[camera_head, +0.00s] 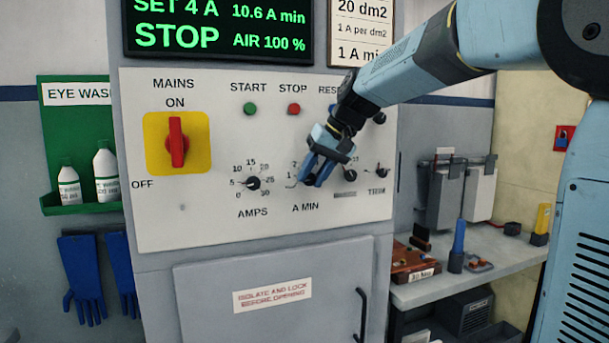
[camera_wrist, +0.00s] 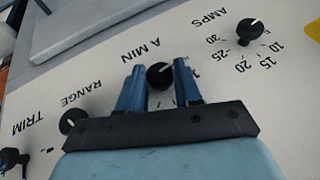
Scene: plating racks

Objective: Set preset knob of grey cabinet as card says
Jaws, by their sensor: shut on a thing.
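The grey cabinet (camera_head: 153,291) has a pale control panel (camera_head: 215,222). The A MIN knob is a small black round knob, mostly hidden by my gripper (camera_head: 313,178) in the head view. In the wrist view the A MIN knob (camera_wrist: 160,75) sits between the two blue fingers of my gripper (camera_wrist: 159,70), which is shut on it. The knob's pointer setting cannot be read. The card (camera_head: 358,28) at the top reads "20 dm2", "1 A per dm2" and "1 A mi", its last line partly covered by my arm. The display (camera_head: 220,27) reads SET 4 A, 10.6 A min, STOP, AIR 100 %.
The AMPS knob (camera_head: 253,183) is left of A MIN; the RANGE knob (camera_wrist: 70,121) and TRIM knob (camera_head: 382,172) are on its other side. Above are a red mains switch (camera_head: 177,142), a green start button (camera_head: 250,109) and a red stop button (camera_head: 293,109). A bench (camera_head: 480,270) stands right.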

